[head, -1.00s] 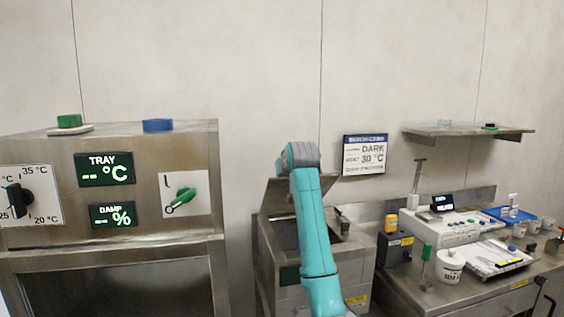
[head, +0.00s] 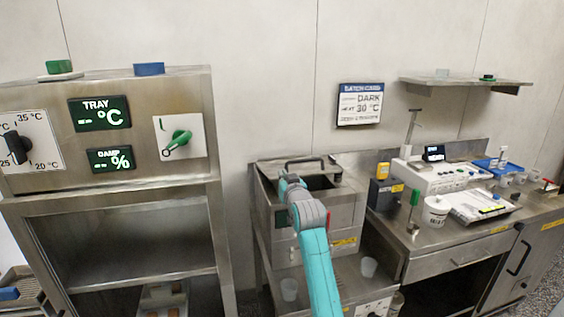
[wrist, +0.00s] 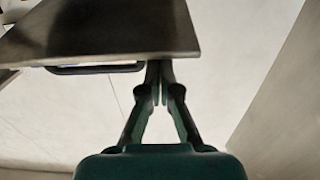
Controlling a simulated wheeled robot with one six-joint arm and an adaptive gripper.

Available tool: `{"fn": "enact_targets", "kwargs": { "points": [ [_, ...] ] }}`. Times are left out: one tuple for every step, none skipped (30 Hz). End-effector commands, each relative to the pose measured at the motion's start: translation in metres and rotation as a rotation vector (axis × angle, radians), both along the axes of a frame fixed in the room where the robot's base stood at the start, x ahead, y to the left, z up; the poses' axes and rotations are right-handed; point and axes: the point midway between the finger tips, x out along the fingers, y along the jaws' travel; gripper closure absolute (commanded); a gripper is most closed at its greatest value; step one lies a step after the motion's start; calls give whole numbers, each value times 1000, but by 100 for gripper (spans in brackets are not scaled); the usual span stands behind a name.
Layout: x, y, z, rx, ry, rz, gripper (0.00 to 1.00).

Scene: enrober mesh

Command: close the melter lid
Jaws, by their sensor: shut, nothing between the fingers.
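The melter (head: 345,215) is a steel box in the middle of the head view. Its steel lid (head: 329,167), with a dark bar handle (head: 303,161), is lowered far over the top but stands partly open. A dark gap shows below it. In the wrist view the lid (wrist: 110,25) is a dark slab at the upper left, with the handle (wrist: 95,69) beside its edge. My gripper (wrist: 160,68) is shut and empty, its fingertips at the lid's edge; I cannot tell whether they touch. In the head view my arm hides the fingers.
A steel cabinet (head: 140,195) with dials and displays stands to the left. Clear cups stand below the melter.

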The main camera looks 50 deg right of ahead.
Motion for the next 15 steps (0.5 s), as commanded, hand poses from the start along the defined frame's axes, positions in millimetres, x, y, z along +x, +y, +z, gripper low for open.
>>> {"fn": "enact_targets", "kwargs": {
  "points": [
    [-2, 1, -9, 1, 2, 0, 100],
    [-3, 2, -13, 2, 3, 0, 100],
    [-4, 2, -18, 2, 3, 0, 100],
    [-5, 3, -22, 2, 3, 0, 100],
    [-5, 3, -25, 2, 3, 0, 100],
    [-6, 4, -30, 2, 3, 0, 100],
    [-6, 4, -33, 2, 3, 0, 100],
    [-7, 4, -36, 2, 3, 0, 100],
    [-7, 4, -39, 2, 3, 0, 100],
    [-8, 5, -41, 1, 2, 0, 100],
    [-8, 5, -43, 1, 2, 0, 100],
    [-8, 5, -46, 1, 2, 0, 100],
    [-8, 5, -47, 2, 3, 0, 100],
    [-9, 5, -49, 2, 3, 0, 100],
    [-9, 5, -50, 2, 3, 0, 100]
  ]
}}
